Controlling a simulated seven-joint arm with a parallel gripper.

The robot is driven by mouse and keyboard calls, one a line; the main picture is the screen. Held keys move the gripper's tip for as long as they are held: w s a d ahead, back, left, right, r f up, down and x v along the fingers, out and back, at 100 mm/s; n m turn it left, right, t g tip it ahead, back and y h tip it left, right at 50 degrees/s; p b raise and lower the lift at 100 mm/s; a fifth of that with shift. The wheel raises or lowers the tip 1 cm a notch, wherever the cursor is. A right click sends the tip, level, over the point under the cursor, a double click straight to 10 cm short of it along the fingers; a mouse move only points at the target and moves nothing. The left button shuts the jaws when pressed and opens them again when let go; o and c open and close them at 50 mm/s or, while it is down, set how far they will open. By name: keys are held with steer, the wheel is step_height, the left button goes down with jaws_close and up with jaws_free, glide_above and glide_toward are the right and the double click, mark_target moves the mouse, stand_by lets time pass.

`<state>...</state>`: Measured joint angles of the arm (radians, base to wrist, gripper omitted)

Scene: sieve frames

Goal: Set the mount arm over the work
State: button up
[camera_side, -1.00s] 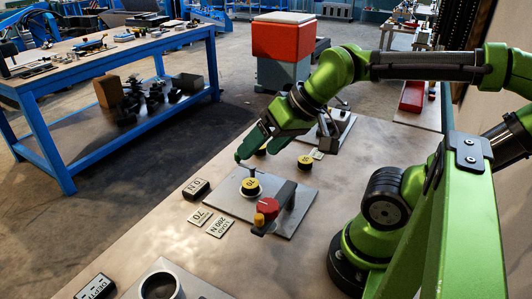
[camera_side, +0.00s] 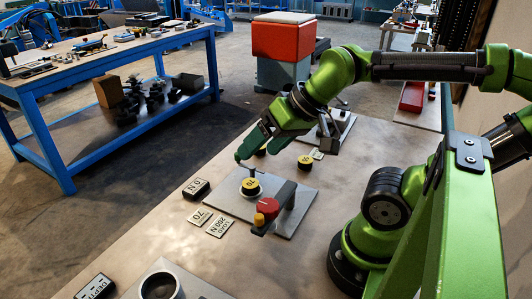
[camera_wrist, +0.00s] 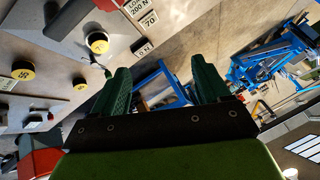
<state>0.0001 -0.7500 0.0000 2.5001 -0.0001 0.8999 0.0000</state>
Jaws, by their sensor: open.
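A metal plate (camera_side: 222,198) lies on the bench in the side view. It bears a dark bar (camera_side: 286,202), which appears to be the mount arm, with a red knob (camera_side: 268,207) and an orange knob (camera_side: 259,219) near its front end. To its left on the plate is a yellow-topped disc (camera_side: 250,187), perhaps the work, also in the wrist view (camera_wrist: 97,42). My gripper (camera_side: 243,155) is beyond and above this disc. In the wrist view its green fingers (camera_wrist: 165,85) stand apart with nothing between them. A thin dark piece shows near one fingertip; contact is unclear.
Labels (camera_side: 219,228) and a dark readout box (camera_side: 196,188) lie left of the plate. Another yellow disc (camera_side: 305,162) sits behind it. A round dark fixture (camera_side: 160,286) is at the front. A blue workbench (camera_side: 100,70) stands at left across open floor.

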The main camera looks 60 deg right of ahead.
mark_target(259, 216)
steer(key=shift+c, duration=0.2)
steer(key=shift+a+f, duration=0.15)
steer(key=shift+a, duration=0.05)
steer(key=shift+c, duration=1.4)
steer(key=a+n+g, duration=0.1)
steer(key=n, duration=0.1)
steer(key=w+a+n+g, duration=0.1)
steer(key=a+n+g, duration=0.1)
steer(key=n, duration=0.1)
steer(key=shift+w+n, duration=0.1)
steer(key=shift+n, duration=0.2)
steer(key=shift+c, duration=1)
steer(key=f+n+g, duration=0.1)
steer(key=f+n, duration=0.3)
steer(key=s+f+n+g+h, duration=0.1)
steer(key=f+n, duration=0.4)
steer(key=f+n+g+h, duration=0.1)
steer(key=f+n+g, duration=0.1)
steer(key=f+n, duration=0.2)
steer(key=shift+s+a+f, duration=0.15)
steer(key=shift+s+f, duration=0.25)
steer(key=shift+f, duration=0.3)
jaws_close()
